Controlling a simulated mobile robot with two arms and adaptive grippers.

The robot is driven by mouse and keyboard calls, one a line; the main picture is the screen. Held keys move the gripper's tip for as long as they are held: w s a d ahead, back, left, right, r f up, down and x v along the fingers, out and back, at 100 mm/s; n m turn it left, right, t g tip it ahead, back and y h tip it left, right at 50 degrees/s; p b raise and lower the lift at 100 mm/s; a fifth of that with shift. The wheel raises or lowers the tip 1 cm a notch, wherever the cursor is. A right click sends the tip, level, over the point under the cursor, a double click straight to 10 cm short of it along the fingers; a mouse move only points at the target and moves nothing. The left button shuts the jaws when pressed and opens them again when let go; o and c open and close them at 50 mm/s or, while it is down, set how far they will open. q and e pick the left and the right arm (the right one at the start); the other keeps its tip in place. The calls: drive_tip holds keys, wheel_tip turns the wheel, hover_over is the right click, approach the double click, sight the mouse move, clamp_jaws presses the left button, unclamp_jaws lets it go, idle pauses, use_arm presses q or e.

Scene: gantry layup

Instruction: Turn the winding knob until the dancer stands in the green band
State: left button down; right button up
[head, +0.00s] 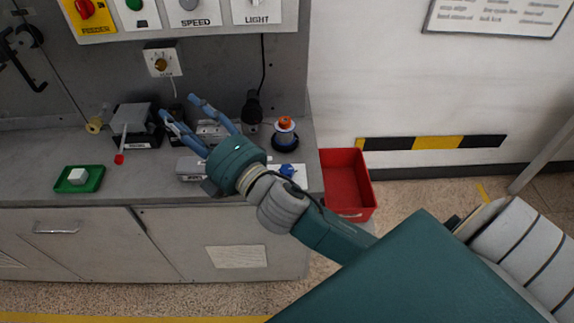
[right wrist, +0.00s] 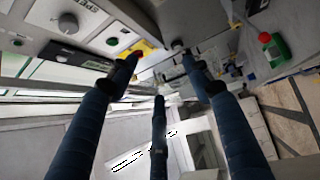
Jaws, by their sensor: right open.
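A small white plate with a dark and yellowish knob (head: 161,63) is on the grey back panel; its lettering is too small to read, so I cannot confirm it is the winding knob. A blue knob (head: 288,170) sits on a white plate at the bench's right end, behind my wrist. A dark box (head: 133,126) on the bench has a pale arm with a red tip (head: 119,159), possibly the dancer. I cannot make out a green band. My right gripper (head: 179,107) is open and empty above the bench, below and right of the plate knob; its spread fingers show in the right wrist view (right wrist: 157,80).
A control row overhead has a yellow feeder switch (head: 86,12), a speed knob (head: 190,5) and a light plate (head: 257,10). A green tray (head: 79,179) with a white block, a spool (head: 285,133) and metal blocks are on the bench. A red bin (head: 346,184) stands right.

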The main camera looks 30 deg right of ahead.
drive_tip(key=s+a+r+n+g+y, duration=0.1)
drive_tip(key=a+r+n+g+y, duration=0.1)
drive_tip(key=a+r+n+y, duration=0.5)
drive_tip(key=s+a+r+n+g+y, duration=0.15)
drive_tip(key=a+n+y, duration=0.3)
drive_tip(key=n, duration=0.55)
drive_tip(key=s+a+f+n+g+y, duration=0.3)
drive_tip(key=a+n+g, duration=0.1)
drive_tip(key=n+g, duration=0.4)
drive_tip(key=n+g+h, duration=0.8)
drive_tip(key=n+h, duration=1.1)
hover_over(287, 168)
wheel_tip(287, 168, down, 18)
wheel_tip(287, 168, down, 9)
drive_tip(key=p, duration=0.2)
drive_tip(key=shift+r+p, duration=0.1)
drive_tip(key=shift+p, duration=0.25)
drive_tip(key=shift+f, duration=0.85)
